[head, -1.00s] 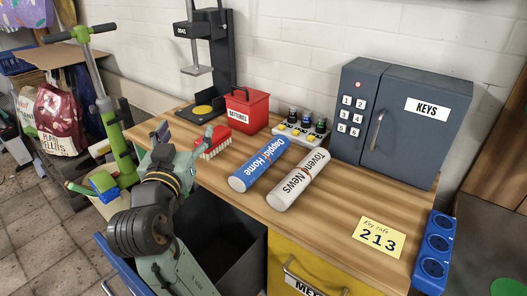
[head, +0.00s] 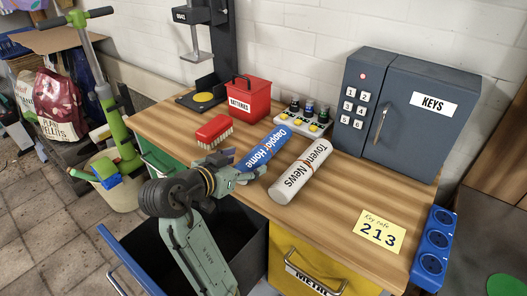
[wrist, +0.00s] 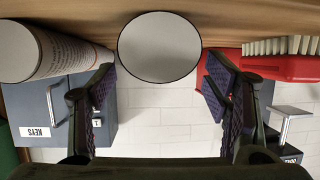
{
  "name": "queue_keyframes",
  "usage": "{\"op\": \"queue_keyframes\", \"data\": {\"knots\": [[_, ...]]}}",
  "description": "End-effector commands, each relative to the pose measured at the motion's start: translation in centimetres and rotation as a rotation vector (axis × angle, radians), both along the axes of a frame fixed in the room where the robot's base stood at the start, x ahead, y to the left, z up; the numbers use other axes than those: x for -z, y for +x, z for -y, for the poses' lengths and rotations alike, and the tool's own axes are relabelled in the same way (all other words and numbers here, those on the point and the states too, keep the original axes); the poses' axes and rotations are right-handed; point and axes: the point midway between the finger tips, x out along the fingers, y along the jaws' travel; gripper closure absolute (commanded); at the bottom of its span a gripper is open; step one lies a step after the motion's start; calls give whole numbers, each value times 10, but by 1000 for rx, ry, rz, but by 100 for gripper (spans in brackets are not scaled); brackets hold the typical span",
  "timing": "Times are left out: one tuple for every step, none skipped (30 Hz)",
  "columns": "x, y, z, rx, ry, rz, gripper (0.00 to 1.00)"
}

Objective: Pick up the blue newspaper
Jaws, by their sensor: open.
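The blue newspaper (head: 267,147) is a rolled cylinder with white lettering, lying on the wooden workbench. Its near end is hidden behind my gripper (head: 238,168) in the head view. My gripper is open, with its fingers at that near end. In the wrist view, the newspaper's pale round end (wrist: 159,47) faces the camera, ahead of and between the two spread fingers (wrist: 158,92). The image there is upside down. Whether a finger touches the newspaper, I cannot tell.
A white rolled newspaper (head: 300,172) lies close on the right. A red brush (head: 214,131) lies on the left, and a red batteries box (head: 249,97) stands behind. A grey key safe (head: 400,112) stands at the back right. An open dark drawer (head: 160,255) is below.

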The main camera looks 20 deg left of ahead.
Motion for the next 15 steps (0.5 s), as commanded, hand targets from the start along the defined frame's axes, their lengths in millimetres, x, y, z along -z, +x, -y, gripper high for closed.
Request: {"op": "queue_keyframes", "data": {"knots": [[4,7,4,5,-1,-2,30],[5,12,5,4,-2,-3,30],[7,18,7,6,-2,-3,30],[9,22,8,5,-1,-2,30],[10,26,8,3,-2,-2,30],[13,30,9,3,-2,-3,30],[13,33,10,2,-2,-2,30],[14,35,11,2,-2,-1,30],[15,37,11,1,-2,0,30],[15,38,11,1,-1,0,30],[16,38,11,1,-1,0,30],[16,38,11,0,-1,0,30],[16,38,11,0,-1,0,30],[16,38,11,0,-1,0,30],[16,38,11,0,-1,0,30]]}}
